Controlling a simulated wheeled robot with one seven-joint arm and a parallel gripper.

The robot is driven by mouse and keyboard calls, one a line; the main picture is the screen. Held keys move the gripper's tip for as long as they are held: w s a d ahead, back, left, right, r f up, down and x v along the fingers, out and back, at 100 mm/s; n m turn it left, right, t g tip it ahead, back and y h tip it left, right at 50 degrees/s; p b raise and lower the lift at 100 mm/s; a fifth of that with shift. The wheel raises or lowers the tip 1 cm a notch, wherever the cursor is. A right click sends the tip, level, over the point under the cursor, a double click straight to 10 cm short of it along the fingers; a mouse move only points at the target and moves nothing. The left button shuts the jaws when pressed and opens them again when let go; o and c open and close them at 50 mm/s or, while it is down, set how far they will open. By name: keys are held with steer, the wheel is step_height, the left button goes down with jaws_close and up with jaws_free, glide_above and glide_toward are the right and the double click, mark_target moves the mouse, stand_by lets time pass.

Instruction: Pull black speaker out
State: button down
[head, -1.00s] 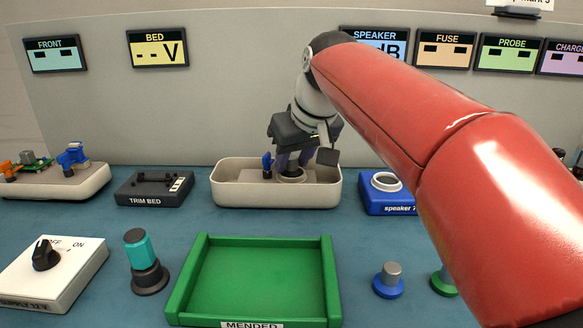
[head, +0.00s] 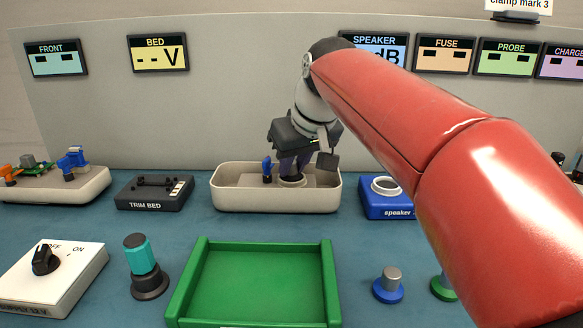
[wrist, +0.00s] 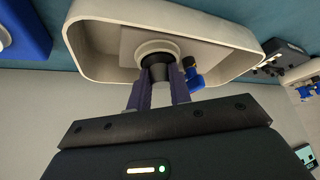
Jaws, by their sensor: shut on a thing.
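The black speaker (wrist: 160,68) shows in the wrist view between my gripper's two purple fingers, at a pale round ring (wrist: 157,48) in a cream tray (wrist: 88,48). My gripper (wrist: 158,88) is shut on the speaker from above. In the head view, my gripper (head: 290,163) reaches down into the cream tray (head: 250,201) at the back of the table. The ring (head: 291,181) shows under the fingers there, and the speaker is mostly hidden by them. I cannot tell whether the speaker is still seated in the ring.
A blue clamp (head: 267,170) stands in the tray just left of my fingers. A blue speaker box (head: 388,205) is to the right and the black trim bed (head: 154,193) to the left. A green tray (head: 252,285), empty where visible, lies in front. A teal-topped post (head: 141,262) stands left of it.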

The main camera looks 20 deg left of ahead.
steer(key=shift+r, duration=0.2)
steer(key=shift+r+p, duration=1.05)
steer(key=shift+p, duration=0.05)
steer(key=shift+r, duration=1)
